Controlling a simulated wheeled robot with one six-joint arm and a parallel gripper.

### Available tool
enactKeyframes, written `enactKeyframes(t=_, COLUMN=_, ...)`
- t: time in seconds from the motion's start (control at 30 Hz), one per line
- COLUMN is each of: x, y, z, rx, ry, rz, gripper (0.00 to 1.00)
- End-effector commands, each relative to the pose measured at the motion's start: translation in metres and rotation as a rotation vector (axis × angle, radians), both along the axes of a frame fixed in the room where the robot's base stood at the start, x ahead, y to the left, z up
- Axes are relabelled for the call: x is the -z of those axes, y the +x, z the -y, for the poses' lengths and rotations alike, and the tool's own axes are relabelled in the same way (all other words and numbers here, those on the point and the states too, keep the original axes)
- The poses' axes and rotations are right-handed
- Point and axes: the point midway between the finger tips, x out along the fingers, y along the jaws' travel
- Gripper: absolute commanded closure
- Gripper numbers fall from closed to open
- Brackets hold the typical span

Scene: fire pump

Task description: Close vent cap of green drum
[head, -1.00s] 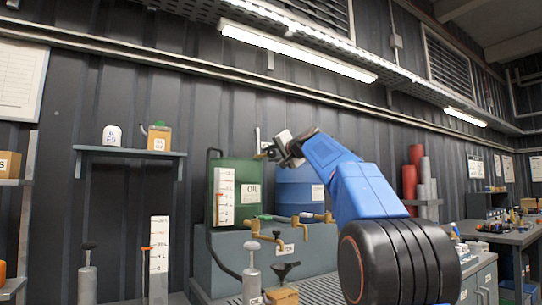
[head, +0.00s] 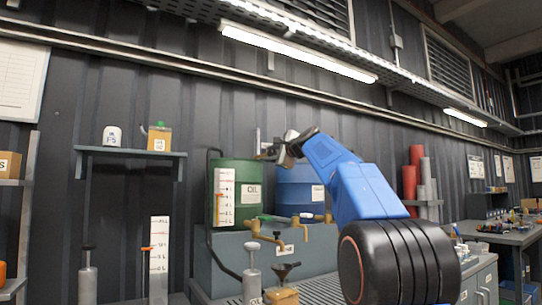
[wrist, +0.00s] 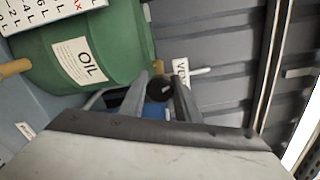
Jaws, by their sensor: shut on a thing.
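The green drum (head: 237,197), with an OIL label, stands on a grey cabinet left of a blue drum. It fills the upper left of the wrist view (wrist: 85,50). My gripper (head: 270,151) is above the drums, near the gap between them. In the wrist view my gripper (wrist: 162,80) has its two grey fingers around a dark round cap (wrist: 160,87), beside the green drum's top end. A small white tag (wrist: 181,72) with partly hidden lettering is next to the cap. My fingers partly hide the cap, and its open or shut state cannot be told.
The blue drum (head: 299,190) stands close on the right. Brass taps (head: 252,225) and a white scale board (head: 224,197) are in front of the green drum. A wall shelf (head: 130,151) holds small containers at left. Dark wall panels stand behind.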

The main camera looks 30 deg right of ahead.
Motion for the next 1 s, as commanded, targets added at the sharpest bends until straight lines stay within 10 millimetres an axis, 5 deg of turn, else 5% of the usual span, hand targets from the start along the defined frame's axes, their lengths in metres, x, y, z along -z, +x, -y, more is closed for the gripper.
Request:
enactKeyframes(t=0.5, x=0.0021, y=0.0007, z=0.0009, rx=0.0, ry=0.377, rz=-0.018, gripper=0.93)
enactKeyframes(t=1.0, x=0.0023, y=0.0008, z=0.001, rx=0.0, ry=0.47, rz=-0.021, gripper=0.93)
